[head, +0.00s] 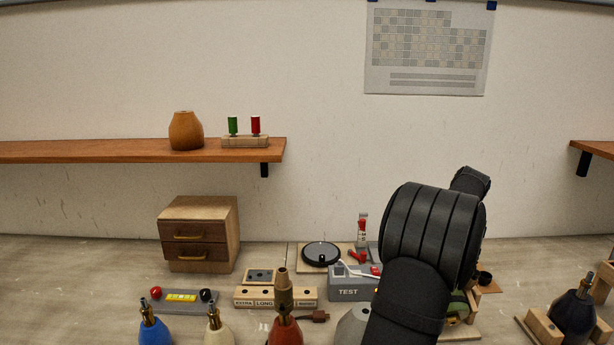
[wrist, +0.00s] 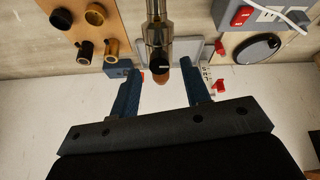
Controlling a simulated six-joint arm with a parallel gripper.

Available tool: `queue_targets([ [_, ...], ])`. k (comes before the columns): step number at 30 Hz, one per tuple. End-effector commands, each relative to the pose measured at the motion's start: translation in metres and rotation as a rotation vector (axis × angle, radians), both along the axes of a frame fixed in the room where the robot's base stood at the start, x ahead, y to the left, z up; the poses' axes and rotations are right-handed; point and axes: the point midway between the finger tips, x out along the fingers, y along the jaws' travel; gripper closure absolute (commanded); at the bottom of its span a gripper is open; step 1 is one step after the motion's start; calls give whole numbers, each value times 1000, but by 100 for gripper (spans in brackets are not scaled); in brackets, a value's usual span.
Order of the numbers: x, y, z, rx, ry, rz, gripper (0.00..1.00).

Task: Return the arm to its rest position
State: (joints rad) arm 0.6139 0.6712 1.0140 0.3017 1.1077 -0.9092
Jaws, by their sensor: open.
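My gripper (wrist: 162,76) shows in the wrist view with its two blue fingers spread apart. No object is clamped by the fingers. A metallic cylindrical part (wrist: 158,30) with a dark end and an orange-brown tip shows between and beyond them; whether it touches a finger cannot be told, but gaps show on both sides. In the head view my black arm rises at the right over the bench, and my gripper is hidden there.
A grey TEST box (head: 347,293), black round disc (head: 321,253), LONG-marked wooden block (head: 262,302) and small drawer cabinet (head: 199,234) stand on the bench. Several bottle-shaped items, including a blue one (head: 154,332), line the front. A wall shelf (head: 90,151) is at left.

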Motion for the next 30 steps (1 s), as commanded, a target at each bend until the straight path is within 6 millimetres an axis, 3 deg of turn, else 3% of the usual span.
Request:
queue_targets([
  [24,-71,-3,146,-2,-3,-1,57],
  [30,-52,-2,106,3,4,0,57],
])
